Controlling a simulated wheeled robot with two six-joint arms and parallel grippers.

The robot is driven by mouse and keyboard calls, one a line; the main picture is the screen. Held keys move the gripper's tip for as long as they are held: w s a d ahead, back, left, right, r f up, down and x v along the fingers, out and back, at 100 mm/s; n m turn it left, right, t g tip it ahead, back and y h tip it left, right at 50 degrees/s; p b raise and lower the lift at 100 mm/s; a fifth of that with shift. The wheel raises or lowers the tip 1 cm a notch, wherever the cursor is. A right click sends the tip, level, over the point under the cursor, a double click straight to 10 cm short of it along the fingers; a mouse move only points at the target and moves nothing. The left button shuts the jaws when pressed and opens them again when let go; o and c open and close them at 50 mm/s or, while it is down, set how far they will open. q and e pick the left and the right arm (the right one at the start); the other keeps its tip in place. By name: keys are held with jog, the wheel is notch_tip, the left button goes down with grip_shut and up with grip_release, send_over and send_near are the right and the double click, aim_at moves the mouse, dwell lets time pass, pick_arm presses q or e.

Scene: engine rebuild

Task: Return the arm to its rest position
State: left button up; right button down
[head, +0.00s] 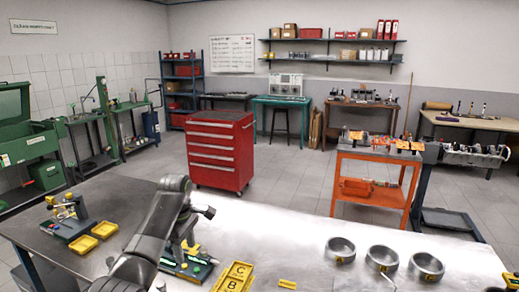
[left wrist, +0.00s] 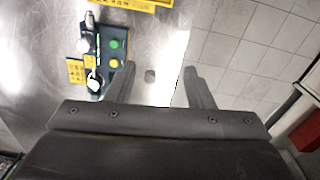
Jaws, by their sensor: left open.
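My left arm (head: 150,235) comes up from the bottom of the head view, bent over the steel bench. My left gripper (left wrist: 158,88) is open and empty in the left wrist view, with bench surface and some floor showing between and beyond its fingers. In the head view the gripper is mostly hidden behind the arm. A dark fixture (left wrist: 107,55) with a green and a yellow button lies beside the left finger, apart from it as far as I can tell. It also shows beside my arm in the head view (head: 196,268). My right gripper is not in view.
The steel bench (head: 290,235) carries three metal rings (head: 382,258), a yellow lettered tray (head: 235,275), small yellow trays (head: 83,244) and a small green-based fixture (head: 70,222). A red tool cabinet (head: 220,150) and an orange cart (head: 372,185) stand beyond it. Bench centre is clear.

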pick_arm(q)
jog(key=s+a+f+m+t, duration=0.1)
jog(key=s+a+f+m, duration=0.25)
jog(key=s+f, duration=0.55)
jog(key=s+a+f+m+t, duration=0.1)
jog(key=s+a+f+m, duration=0.25)
jog(key=s+f, duration=0.55)
jog(key=s+a+r+m+t+y, duration=0.1)
jog(key=s+m, duration=0.3)
jog(key=s, duration=1)
jog(key=s+a+r+m+t+y, duration=0.15)
jog(key=s+m, duration=0.25)
jog(key=s, duration=0.9)
notch_tip(320, 180, down, 30)
jog(key=a+g+h+b, duration=0.1)
jog(key=a+g+b, duration=0.1)
jog(key=b, duration=0.3)
jog(key=s+d+f+g+b, duration=0.1)
jog(key=s+f+b, duration=0.2)
jog(key=s+f, duration=1.2)
notch_tip(320, 180, down, 4)
jog(key=shift+s+d+f, duration=0.1)
jog(key=shift+s+d, duration=0.15)
jog(key=shift+d, duration=0.05)
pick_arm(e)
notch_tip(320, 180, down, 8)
pick_arm(q)
jog(key=shift+g+h, duration=0.25)
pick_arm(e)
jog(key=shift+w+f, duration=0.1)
